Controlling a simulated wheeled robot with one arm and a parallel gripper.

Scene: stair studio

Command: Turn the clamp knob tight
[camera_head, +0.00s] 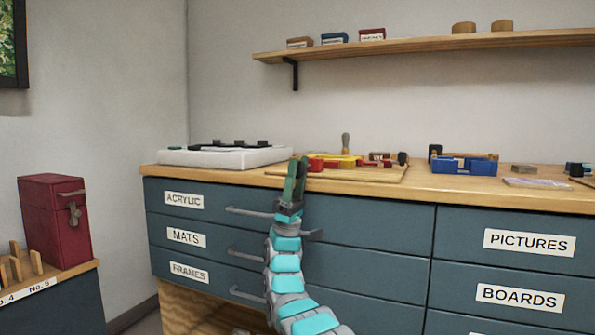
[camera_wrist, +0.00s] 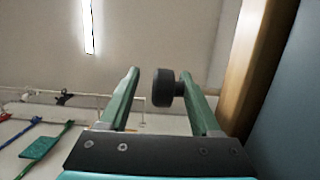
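My gripper (camera_head: 296,178) points upward in front of the worktop's front edge. Its two green fingers stand apart in the wrist view (camera_wrist: 163,92). A black round knob (camera_wrist: 162,88) shows between them, close to the right finger, with a clear gap to the left finger. I cannot tell whether it touches the right finger. In the head view I cannot make out this knob; the fingers stand before that spot. A red piece (camera_head: 315,165) and a yellow piece (camera_head: 345,161) lie on a wooden board (camera_head: 372,175) just behind the fingers.
The wooden worktop (camera_head: 470,187) carries a white slab (camera_head: 222,157) on the left and a blue tray (camera_head: 465,165) on the right. Blue-grey drawers with protruding handles (camera_head: 247,212) are close beside my arm. A shelf (camera_head: 420,46) hangs above.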

